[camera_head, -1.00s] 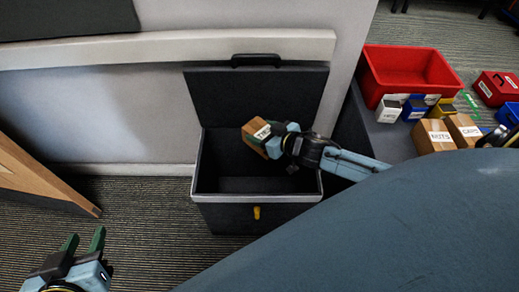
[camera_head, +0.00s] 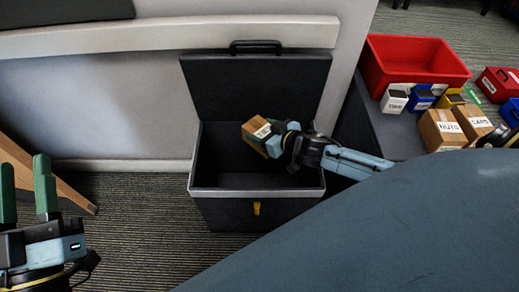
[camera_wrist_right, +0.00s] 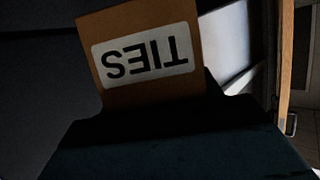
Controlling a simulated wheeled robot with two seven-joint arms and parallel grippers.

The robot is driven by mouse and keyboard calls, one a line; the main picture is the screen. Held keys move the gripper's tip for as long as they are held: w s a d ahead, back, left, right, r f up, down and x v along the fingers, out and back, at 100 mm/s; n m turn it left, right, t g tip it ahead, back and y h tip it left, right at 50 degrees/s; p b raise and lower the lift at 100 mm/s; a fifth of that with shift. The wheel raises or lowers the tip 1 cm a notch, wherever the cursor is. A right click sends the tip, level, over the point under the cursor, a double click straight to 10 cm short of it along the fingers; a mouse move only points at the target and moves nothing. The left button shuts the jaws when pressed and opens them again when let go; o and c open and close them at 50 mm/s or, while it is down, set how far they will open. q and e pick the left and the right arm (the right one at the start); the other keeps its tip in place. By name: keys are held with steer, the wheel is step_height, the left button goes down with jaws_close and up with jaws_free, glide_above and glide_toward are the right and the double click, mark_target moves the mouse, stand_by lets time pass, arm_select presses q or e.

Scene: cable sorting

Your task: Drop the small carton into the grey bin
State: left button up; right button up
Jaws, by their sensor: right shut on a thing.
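The small brown carton (camera_head: 256,132) has a white label. In the right wrist view the carton (camera_wrist_right: 143,88) shows the label "TIES" upside down. My right gripper (camera_head: 269,138) is shut on the carton and holds it over the open mouth of the grey bin (camera_head: 255,193). The bin is dark grey with its lid (camera_head: 255,88) raised against the wall and a yellow latch (camera_head: 257,208) on the front. My left gripper (camera_head: 25,190) is empty, with its green fingers apart, at the lower left, away from the bin.
At the right a table holds a red bin (camera_head: 415,62), cartons labelled "NUTS" (camera_head: 441,130) and "CAPS" (camera_head: 472,122), and several small coloured boxes. A wooden piece (camera_head: 45,178) stands at the left. The floor between it and the bin is clear.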

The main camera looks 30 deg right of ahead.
arm_select(q)
steer(key=shift+s+a+r+t+h+b, duration=0.1)
steer(key=shift+s+r+t+h+b, duration=0.2)
steer(key=shift+s+r+t, duration=0.3)
steer(key=shift+s+a+r+t+h+b, duration=0.1)
steer(key=shift+s+r+t+h+b, duration=0.2)
steer(key=shift+r+t, duration=0.45)
arm_select(e)
steer(key=shift+f, duration=0.7)
steer(key=o, duration=1.1)
steer(key=shift+s+d+r+p, duration=0.15)
steer(key=shift+s+p, duration=0.15)
steer(key=shift+s, duration=0.15)
steer(key=p+v, duration=0.1)
steer(key=v, duration=0.2)
steer(key=shift+r+p, duration=0.1)
steer(key=shift+p, duration=0.2)
arm_select(q)
steer(key=a+f+g+y+p, duration=0.3)
steer(key=f+g+y+p, duration=0.1)
steer(key=f+g, duration=1)
steer(key=shift+s+f+y, duration=0.3)
steer(key=shift+f+y, duration=0.3)
steer(key=shift+f, duration=1.4)
arm_select(e)
steer(key=shift+v, duration=4.65)
